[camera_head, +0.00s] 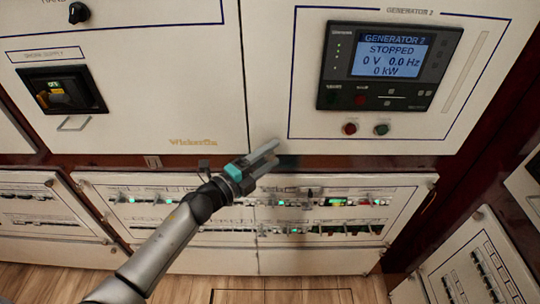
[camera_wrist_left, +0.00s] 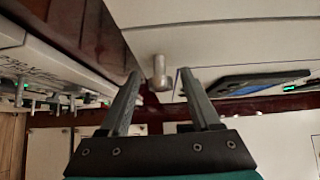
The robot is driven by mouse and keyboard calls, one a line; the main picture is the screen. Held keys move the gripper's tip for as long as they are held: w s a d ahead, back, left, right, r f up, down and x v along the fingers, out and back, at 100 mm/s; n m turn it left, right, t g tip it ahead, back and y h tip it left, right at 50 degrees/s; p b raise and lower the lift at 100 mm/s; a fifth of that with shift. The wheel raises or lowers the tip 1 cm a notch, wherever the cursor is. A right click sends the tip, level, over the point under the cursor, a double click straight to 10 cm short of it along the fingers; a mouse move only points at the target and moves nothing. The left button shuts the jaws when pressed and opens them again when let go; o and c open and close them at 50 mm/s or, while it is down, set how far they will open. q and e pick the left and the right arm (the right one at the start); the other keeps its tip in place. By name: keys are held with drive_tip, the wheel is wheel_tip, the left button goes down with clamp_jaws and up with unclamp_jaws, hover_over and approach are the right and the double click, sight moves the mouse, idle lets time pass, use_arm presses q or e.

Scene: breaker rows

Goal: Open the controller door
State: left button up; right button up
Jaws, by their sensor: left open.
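The controller door is most likely the white panel (camera_head: 275,60) marked GENERATOR 2, with a dark controller screen (camera_head: 390,55) reading STOPPED. It looks closed and flush with the panel to its left. My left gripper (camera_head: 270,153) is at this panel's lower left edge, fingers pointing up and right. In the left wrist view the fingers (camera_wrist_left: 161,92) are spread, with nothing held. A short grey cylindrical knob (camera_wrist_left: 159,72) shows between and beyond the fingertips, apart from them as far as I can tell. In the head view I cannot pick it out. My right gripper is not in view.
Below are white breaker panels (camera_head: 90,183) with switches and green lights. A red button (camera_head: 349,128) and a green button (camera_head: 382,129) sit under the screen. Wooden floor (camera_head: 190,288) lies below.

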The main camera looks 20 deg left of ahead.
use_arm(q)
drive_tip(key=shift+w, duration=0.1)
drive_tip(key=shift+c, duration=0.3)
clamp_jaws()
idle(1.1)
